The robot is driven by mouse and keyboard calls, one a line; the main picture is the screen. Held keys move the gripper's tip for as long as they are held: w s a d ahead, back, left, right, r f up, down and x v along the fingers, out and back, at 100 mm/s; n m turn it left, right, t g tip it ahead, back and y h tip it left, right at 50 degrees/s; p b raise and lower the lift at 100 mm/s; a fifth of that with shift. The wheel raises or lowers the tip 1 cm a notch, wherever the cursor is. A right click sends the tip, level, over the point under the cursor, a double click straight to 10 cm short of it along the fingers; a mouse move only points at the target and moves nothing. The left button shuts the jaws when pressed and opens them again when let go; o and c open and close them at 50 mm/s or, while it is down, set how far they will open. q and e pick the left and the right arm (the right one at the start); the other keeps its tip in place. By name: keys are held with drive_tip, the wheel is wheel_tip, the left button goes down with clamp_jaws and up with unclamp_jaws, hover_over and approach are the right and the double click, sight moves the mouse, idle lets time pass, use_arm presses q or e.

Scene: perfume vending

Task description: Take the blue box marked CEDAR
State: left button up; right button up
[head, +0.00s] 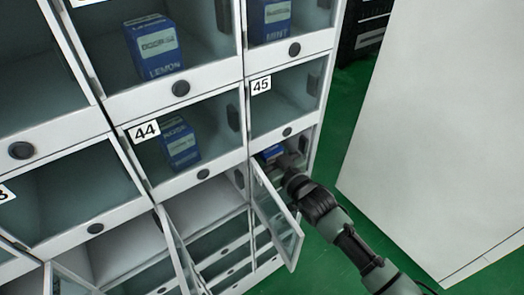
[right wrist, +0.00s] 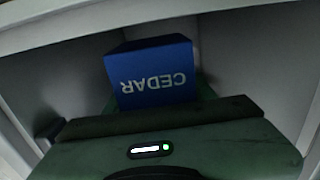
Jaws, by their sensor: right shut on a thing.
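The blue box marked CEDAR (right wrist: 155,75) is inside a locker compartment; its label reads upside down in the right wrist view. In the head view only a bit of its blue top (head: 271,151) shows in the compartment below number 45. My right gripper (head: 285,163) reaches into that compartment and is shut on the box. Its body fills the lower part of the right wrist view, and its fingertips are mostly hidden. The compartment's glass door (head: 277,218) hangs open beside my right arm. My left gripper is not in view.
Other blue boxes stand behind closed doors: LEMON (head: 153,48), MINT (head: 270,20) and one in compartment 44 (head: 180,143). More doors hang open at lower left (head: 180,255). A large white panel (head: 440,130) stands right, with green floor (head: 350,165) between.

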wheel_tip(320, 180, up, 6)
drive_tip(key=b+v, duration=0.3)
drive_tip(key=v, duration=1.6)
drive_tip(key=shift+d+f, duration=0.2)
drive_tip(key=shift+d, duration=0.3)
drive_tip(key=p+v, duration=0.4)
drive_tip(key=v, duration=0.9)
drive_tip(key=shift+d, duration=0.35)
drive_tip(key=shift+s, duration=0.15)
